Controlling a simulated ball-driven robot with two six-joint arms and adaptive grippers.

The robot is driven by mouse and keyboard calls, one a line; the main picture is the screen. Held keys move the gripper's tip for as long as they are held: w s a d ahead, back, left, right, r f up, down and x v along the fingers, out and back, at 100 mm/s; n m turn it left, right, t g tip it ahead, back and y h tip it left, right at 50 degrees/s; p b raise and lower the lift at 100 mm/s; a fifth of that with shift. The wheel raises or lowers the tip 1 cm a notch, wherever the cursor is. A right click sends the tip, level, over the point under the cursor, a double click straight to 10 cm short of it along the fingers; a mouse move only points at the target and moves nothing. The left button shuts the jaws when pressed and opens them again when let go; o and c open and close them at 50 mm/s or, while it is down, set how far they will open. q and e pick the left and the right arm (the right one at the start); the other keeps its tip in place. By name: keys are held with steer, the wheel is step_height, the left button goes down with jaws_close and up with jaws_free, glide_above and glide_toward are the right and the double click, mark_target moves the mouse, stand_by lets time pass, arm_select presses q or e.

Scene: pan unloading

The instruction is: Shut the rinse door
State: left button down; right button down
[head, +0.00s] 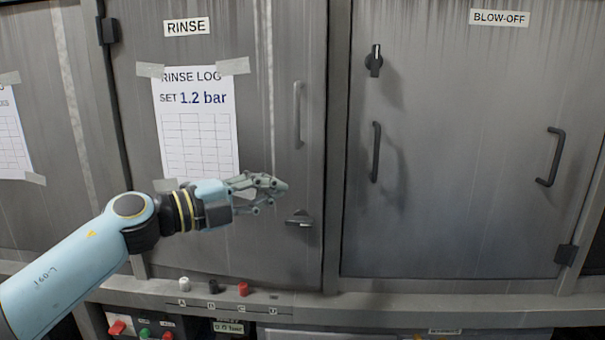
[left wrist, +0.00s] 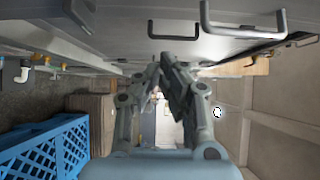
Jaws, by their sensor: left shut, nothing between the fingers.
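The rinse door (head: 268,75) is the grey metal door under the RINSE label in the head view. It looks flush or nearly flush with its frame; I cannot tell whether a small gap is left. It has a grey bar handle (head: 298,115) near its right edge and a dark latch (head: 299,218) below that. My left gripper (head: 283,186) is shut and empty in front of the door, between handle and latch height. In the left wrist view the closed fingers (left wrist: 168,68) are beside the door face, with a bar handle (left wrist: 243,24) above right. My right gripper is out of view.
The blow-off door (head: 460,110) stands to the right with dark handles and a knob (head: 375,60). A ledge with small coloured knobs (head: 243,289) runs below the doors. The left wrist view shows a blue crate (left wrist: 45,148) and cardboard boxes (left wrist: 92,115).

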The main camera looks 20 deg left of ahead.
mark_target(297, 169)
arm_select(q)
steer(key=w, duration=0.2)
steer(key=w+d, duration=0.1)
steer(key=w, duration=0.2)
steer(key=w+d, duration=0.1)
steer(key=w, duration=0.2)
steer(key=shift+d, duration=0.25)
steer(key=shift+w, duration=0.25)
steer(key=shift+n+t+y, duration=0.5)
steer(key=shift+n+y, duration=0.1)
steer(key=shift+y, duration=0.2)
steer(key=w, duration=0.2)
steer(key=w+a, duration=0.1)
steer(key=w, duration=0.1)
steer(key=shift+w, duration=0.2)
steer(key=shift+w+a+r, duration=0.1)
steer(key=shift+w, duration=0.25)
steer(key=shift+r+y, duration=0.1)
steer(key=shift+y, duration=0.2)
